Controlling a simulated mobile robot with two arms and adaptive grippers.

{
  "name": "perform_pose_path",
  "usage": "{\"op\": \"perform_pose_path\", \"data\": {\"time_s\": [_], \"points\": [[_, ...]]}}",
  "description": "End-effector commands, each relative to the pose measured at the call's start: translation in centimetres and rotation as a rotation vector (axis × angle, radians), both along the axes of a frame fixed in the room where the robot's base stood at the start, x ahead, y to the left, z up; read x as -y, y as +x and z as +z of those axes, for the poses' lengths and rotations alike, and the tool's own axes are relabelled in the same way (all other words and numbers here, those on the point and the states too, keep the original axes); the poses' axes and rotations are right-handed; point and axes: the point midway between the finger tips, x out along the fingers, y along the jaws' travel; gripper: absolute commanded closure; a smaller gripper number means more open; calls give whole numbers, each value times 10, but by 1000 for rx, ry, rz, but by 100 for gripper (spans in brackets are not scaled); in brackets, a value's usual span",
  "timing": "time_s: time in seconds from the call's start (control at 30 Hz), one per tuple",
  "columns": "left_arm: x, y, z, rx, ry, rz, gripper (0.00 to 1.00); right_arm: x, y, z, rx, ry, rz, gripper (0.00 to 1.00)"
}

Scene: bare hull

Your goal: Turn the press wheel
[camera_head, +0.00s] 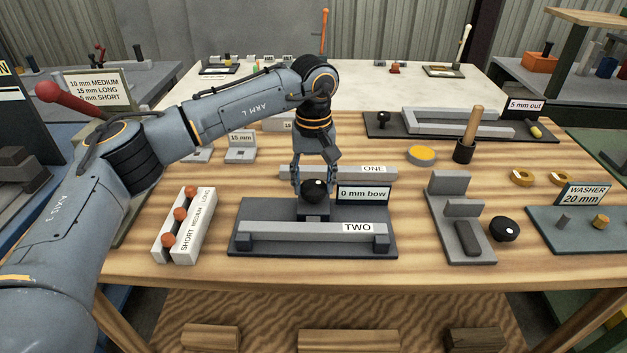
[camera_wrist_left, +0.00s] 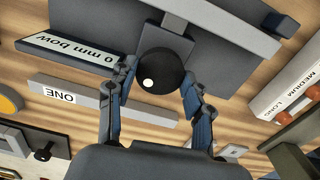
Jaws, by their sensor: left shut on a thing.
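The press wheel is a black round knob (camera_head: 316,189) on a dark grey block in the press base (camera_head: 243,242), at the middle of the wooden bench. The wrist view shows the knob (camera_wrist_left: 160,74) with a white dot on its face. My left gripper (camera_head: 313,184) reaches down from above, its two fingers on either side of the knob and shut on it. A grey bar labelled TWO (camera_head: 300,231) lies along the front of the base. A sign reading 0 mm bow (camera_head: 363,193) stands just right of the knob. My right gripper is not in view.
A grey bar labelled ONE (camera_head: 385,172) lies behind the press. A white rack (camera_head: 195,226) with orange-red balls stands left. A grey stepped fixture (camera_head: 449,184) and a loose black knob (camera_head: 504,228) stand right. Bare wood separates these from the press.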

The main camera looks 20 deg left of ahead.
Motion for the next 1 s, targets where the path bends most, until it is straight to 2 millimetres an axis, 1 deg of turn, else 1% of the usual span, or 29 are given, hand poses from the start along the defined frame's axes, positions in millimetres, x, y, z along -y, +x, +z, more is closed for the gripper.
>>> {"op": "perform_pose_path", "data": {"time_s": [0.03,0.13,0.43,0.57,0.67,0.9,1.0], "points": [[0,0,1,3,-1,0,47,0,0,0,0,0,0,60],[0,0,1,3,-1,1,27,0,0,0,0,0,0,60],[0,0,0,0,0,1,26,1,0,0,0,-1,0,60],[0,1,8,2,0,1,26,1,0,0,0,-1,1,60],[1,1,22,4,-1,1,26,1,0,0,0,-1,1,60],[0,1,74,5,-1,1,26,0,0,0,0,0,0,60],[1,1,93,4,-1,1,26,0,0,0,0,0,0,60]]}}
